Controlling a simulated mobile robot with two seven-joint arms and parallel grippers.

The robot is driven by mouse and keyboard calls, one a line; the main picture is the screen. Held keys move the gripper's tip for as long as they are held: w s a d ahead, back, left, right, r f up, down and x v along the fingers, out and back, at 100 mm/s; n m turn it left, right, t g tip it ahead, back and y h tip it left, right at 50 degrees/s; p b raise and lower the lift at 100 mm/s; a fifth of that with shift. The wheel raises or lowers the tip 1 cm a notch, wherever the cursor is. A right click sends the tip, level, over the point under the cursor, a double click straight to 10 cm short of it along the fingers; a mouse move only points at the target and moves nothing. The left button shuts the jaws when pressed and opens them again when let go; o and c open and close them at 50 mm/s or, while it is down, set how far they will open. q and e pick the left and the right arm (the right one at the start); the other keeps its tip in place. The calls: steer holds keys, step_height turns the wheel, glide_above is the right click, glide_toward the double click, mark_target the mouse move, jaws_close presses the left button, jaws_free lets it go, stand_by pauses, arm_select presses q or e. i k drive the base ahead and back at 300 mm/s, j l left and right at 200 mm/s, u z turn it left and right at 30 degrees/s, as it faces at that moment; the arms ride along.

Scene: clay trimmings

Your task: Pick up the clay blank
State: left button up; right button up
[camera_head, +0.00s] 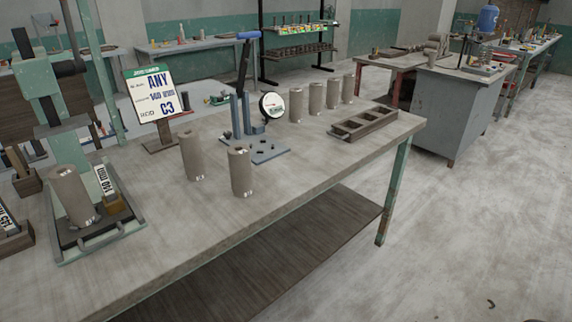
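Several grey-brown clay cylinders stand on the workbench (290,180), and I cannot tell which is the clay blank. One cylinder (72,196) rests, slightly tilted, on the tray of the green press (45,95) at the left. Two stand upright near the middle, one (193,155) behind and left of the other (240,173). A row of several (316,98) stands at the bench's back right. Neither of my grippers is in view.
A sign (156,96) reads "ANY" and "C3". A blue lever device with a dial (272,105) stands behind the middle cylinders. An empty slotted wooden rack (363,123) lies at the bench's right. The bench's front strip is clear.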

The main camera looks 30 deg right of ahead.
mark_target(238, 155)
steer(key=i+l+z, duration=0.3)
steer(key=i, duration=0.15)
steer(key=i+z, duration=0.35)
steer(key=i+u, duration=0.1)
steer(key=u, duration=1.15)
steer(key=k+l+u, duration=0.15)
steer(key=u, duration=0.25)
steer(key=k+l+u, duration=0.15)
steer(key=u, duration=0.25)
steer(key=l, duration=0.1)
